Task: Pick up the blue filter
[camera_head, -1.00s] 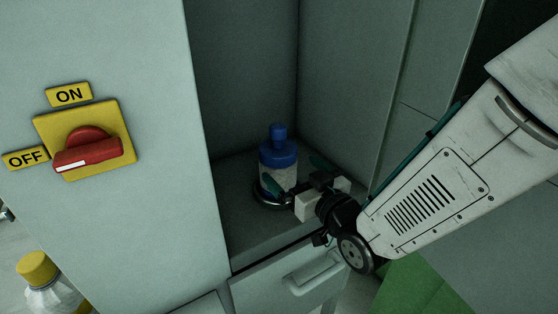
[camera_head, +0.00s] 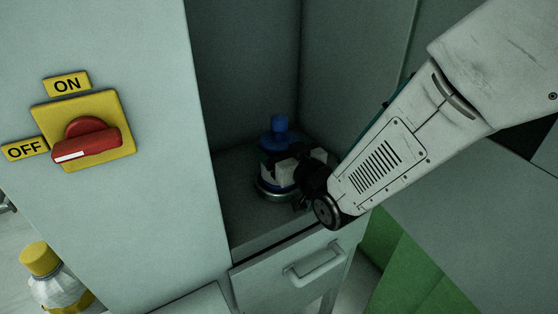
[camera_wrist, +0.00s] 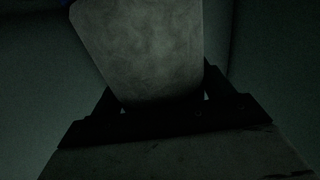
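The blue filter (camera_head: 278,138) stands upright in the open cabinet recess, with a blue knob and cap, a pale body and a round dark base. My gripper (camera_head: 284,165) is right in front of it at body height and covers part of its right side. The fingertips are hidden or lost in shadow, so I cannot tell whether they touch the filter. The wrist view is very dark and shows mostly a grey block and dark brackets, with a trace of blue at its top left edge.
The cabinet walls close in behind and beside the filter. A drawer with a handle (camera_head: 314,264) is below the recess. On the left are a red rotary switch (camera_head: 88,142) on a yellow plate and a yellow-capped bottle (camera_head: 45,277).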

